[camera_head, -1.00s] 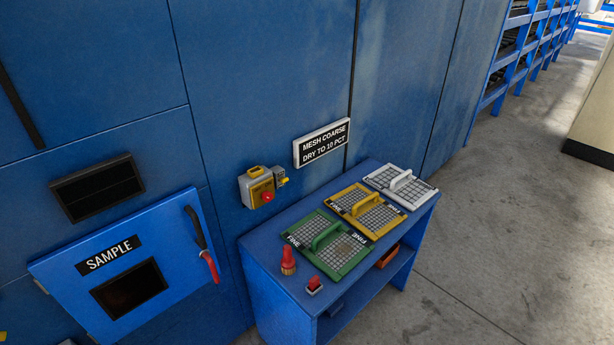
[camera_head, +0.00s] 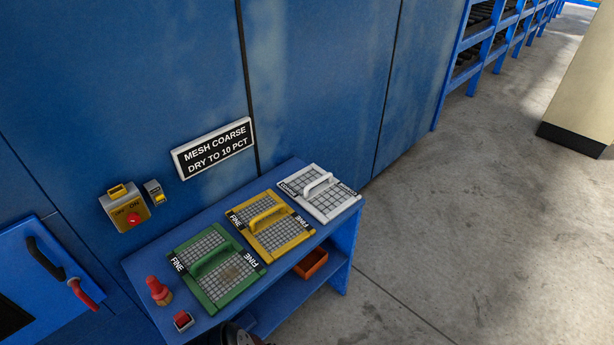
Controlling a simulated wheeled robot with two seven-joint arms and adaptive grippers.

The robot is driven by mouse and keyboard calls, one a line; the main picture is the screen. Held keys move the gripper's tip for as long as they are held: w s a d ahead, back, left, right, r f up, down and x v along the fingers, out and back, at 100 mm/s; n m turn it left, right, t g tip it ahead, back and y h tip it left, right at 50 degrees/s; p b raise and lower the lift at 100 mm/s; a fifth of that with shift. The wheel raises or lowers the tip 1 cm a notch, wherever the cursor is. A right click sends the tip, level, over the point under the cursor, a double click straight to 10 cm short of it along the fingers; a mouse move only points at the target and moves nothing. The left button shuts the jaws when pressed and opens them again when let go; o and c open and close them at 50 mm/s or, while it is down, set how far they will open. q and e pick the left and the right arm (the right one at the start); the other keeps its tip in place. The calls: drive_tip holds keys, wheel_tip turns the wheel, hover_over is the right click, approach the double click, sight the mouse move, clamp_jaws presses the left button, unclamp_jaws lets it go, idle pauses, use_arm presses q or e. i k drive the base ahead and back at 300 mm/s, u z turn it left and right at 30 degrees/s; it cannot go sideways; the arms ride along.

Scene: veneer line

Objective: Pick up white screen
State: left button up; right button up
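The white screen (camera_head: 338,206) lies flat at the far right end of the blue bench. It has a white frame, grey mesh, a raised white handle across its middle and dark labels on two edges; one appears to read COARSE. No gripper touches it. A dark piece that looks like part of my own arm or gripper shows at the bottom edge, in front of the bench. It is mostly cut off, and I cannot tell which arm it is. No fingertips show.
A yellow screen (camera_head: 285,240) and a green screen (camera_head: 217,293), both labelled FINE, lie left of it on the bench (camera_head: 144,268). A red-topped object (camera_head: 158,291) and red switch (camera_head: 183,320) sit at the near end. An orange bin (camera_head: 311,263) is on the shelf below.

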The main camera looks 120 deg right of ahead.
sight(324, 197)
drive_tip(key=k, duration=0.95)
drive_tip(key=z, duration=2.1)
